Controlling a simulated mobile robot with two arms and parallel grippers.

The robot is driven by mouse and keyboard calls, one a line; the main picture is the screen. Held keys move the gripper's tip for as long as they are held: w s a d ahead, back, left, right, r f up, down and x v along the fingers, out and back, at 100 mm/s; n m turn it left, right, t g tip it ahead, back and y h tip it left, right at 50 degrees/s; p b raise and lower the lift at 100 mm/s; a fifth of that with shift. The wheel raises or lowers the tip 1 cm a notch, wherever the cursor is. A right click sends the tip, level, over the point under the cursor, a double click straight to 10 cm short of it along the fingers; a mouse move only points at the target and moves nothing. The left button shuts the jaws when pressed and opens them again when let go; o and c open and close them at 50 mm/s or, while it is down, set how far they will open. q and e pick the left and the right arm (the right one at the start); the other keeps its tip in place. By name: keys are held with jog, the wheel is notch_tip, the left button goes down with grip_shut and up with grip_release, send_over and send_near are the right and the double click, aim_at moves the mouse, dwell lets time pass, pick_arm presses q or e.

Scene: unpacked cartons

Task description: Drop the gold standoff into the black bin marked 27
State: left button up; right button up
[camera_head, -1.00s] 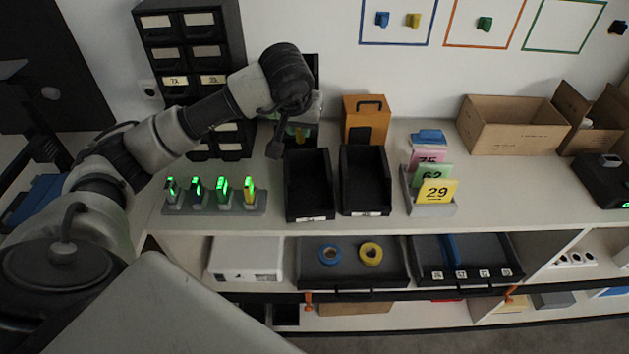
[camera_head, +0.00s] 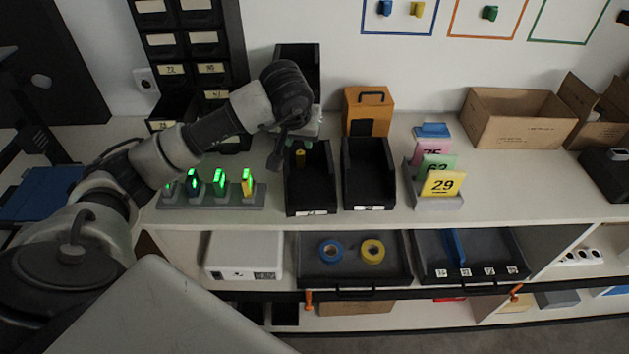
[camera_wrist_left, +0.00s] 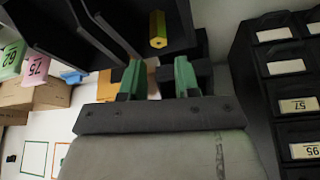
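The gold standoff (camera_head: 300,157) is a small yellow-gold piece at the back part of the left black bin (camera_head: 311,190). The bin's front label is too small to read. My left gripper (camera_head: 298,141) is over the bin's back end, just above the standoff. In the left wrist view its green fingertips (camera_wrist_left: 159,78) are apart with nothing between them. There the gold standoff (camera_wrist_left: 157,30) shows beyond the fingertips, clear of them, against the dark bin. I cannot tell whether it is falling or resting on the bin floor. My right gripper is not in view.
A second black bin (camera_head: 368,185) stands close on the right. A card holder (camera_head: 437,201) with number cards is further right. An orange case (camera_head: 368,112) stands behind. A rack with green-lit pieces (camera_head: 210,197) is at left. A black drawer cabinet (camera_head: 190,45) stands back left.

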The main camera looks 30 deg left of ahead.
pick_arm(q)
jog(key=shift+o, duration=1.2)
jog(key=b+v, duration=0.1)
jog(key=v, duration=0.9)
jog(key=shift+r+b, duration=0.3)
jog(key=shift+r, duration=0.1)
jog(key=shift+s+d, duration=0.1)
